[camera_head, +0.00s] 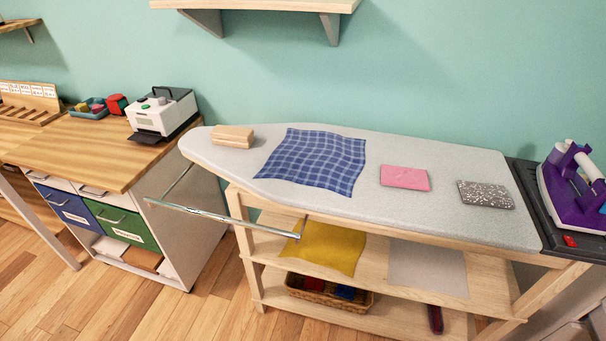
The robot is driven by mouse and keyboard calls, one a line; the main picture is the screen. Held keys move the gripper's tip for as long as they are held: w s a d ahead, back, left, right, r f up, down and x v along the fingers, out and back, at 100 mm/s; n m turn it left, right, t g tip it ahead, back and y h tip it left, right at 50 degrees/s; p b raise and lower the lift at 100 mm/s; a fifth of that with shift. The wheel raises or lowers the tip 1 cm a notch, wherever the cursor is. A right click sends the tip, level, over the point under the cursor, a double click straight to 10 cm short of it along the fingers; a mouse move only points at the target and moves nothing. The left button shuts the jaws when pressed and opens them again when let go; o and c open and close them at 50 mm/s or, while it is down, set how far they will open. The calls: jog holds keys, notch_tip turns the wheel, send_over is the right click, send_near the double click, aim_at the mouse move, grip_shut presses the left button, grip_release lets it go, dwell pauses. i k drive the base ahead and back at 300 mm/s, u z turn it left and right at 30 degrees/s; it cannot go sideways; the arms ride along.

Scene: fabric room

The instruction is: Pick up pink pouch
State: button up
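A flat pink pouch (404,178) lies on the light grey ironing board (345,210), right of its middle. It lies between a blue checked cloth (318,160) on its left and a speckled grey pouch (486,194) on its right, apart from both. The whole top of the pink pouch is visible. My gripper is not in view.
A wooden block (232,136) sits at the board's left end. A purple iron (574,185) stands on a dark rest at the right. A metal rail (225,219) juts out front left. Below, a shelf holds a yellow cloth (327,246). A wall shelf (260,5) hangs above.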

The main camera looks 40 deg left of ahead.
aim_at(391, 175)
jog(key=u, duration=1.45)
jog(key=k, duration=1.3)
jog(key=z, duration=0.05)
jog(key=i, duration=0.45)
jog(key=z, duration=0.95)
jog(key=i, duration=1.3)
jog(key=u, duration=0.8)
jog(key=i, duration=0.55)
jog(key=u, duration=0.65)
